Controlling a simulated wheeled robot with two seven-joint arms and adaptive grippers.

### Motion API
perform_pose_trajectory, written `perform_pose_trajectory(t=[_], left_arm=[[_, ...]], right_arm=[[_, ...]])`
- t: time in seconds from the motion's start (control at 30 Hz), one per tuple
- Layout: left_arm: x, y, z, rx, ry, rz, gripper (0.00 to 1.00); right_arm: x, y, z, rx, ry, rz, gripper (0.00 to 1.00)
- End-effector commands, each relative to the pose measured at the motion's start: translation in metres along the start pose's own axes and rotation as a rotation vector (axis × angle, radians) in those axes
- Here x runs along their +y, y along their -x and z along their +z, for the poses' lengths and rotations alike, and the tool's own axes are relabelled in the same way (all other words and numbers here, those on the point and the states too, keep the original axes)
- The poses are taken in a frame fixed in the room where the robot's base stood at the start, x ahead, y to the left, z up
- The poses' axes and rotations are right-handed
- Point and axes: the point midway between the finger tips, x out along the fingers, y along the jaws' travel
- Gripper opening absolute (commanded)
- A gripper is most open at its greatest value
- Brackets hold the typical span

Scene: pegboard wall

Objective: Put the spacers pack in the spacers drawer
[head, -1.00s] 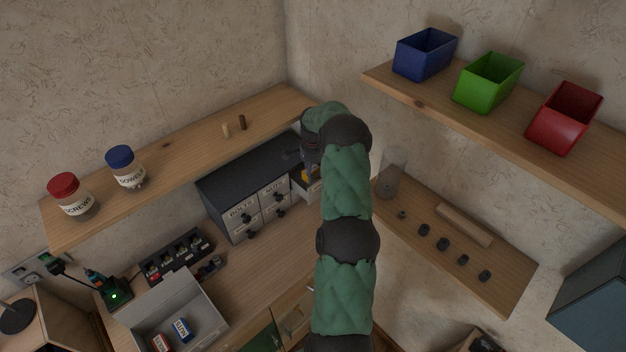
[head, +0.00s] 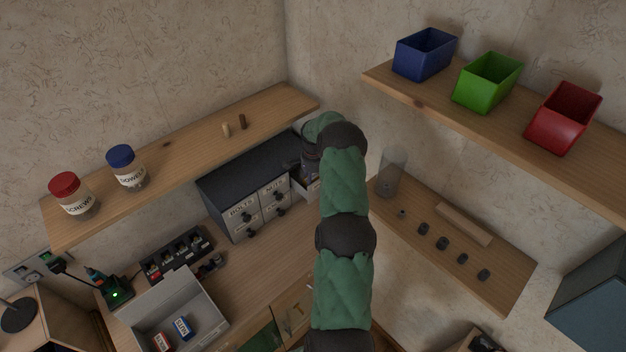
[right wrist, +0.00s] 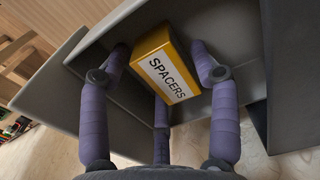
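The yellow spacers pack (right wrist: 165,65) lies tilted inside an open grey drawer (right wrist: 85,97) in the right wrist view, its white SPACERS label facing the camera. My right gripper (right wrist: 162,60) reaches into the drawer with its fingers spread around the pack. Small gaps show beside the pack, so the gripper looks open. In the head view the open drawer (head: 309,189) sticks out at the right end of the dark drawer cabinet (head: 248,167). The right gripper is mostly hidden behind my green arm there, and the pack cannot be seen. My left gripper is out of view.
A wooden shelf (head: 190,145) with two jars hangs above the cabinet. An open grey box (head: 160,310) with small packs stands on the bench. Colored bins sit on the right shelf (head: 500,115). A clear cylinder (head: 392,172) stands close to the right of my arm.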

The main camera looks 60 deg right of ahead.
Motion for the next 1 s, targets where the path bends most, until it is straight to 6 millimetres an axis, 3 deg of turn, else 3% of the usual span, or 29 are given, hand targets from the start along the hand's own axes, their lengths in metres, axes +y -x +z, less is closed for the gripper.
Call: perform_pose_trajectory(t=[0.47, 1.0], left_arm=[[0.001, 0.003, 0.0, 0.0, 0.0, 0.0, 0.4], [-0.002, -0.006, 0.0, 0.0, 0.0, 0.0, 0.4]], right_arm=[[-0.001, 0.008, -0.001, 0.002, 0.0, -0.003, 0.73], [-0.001, 0.103, 0.0, 0.002, 0.001, -0.003, 0.73]])
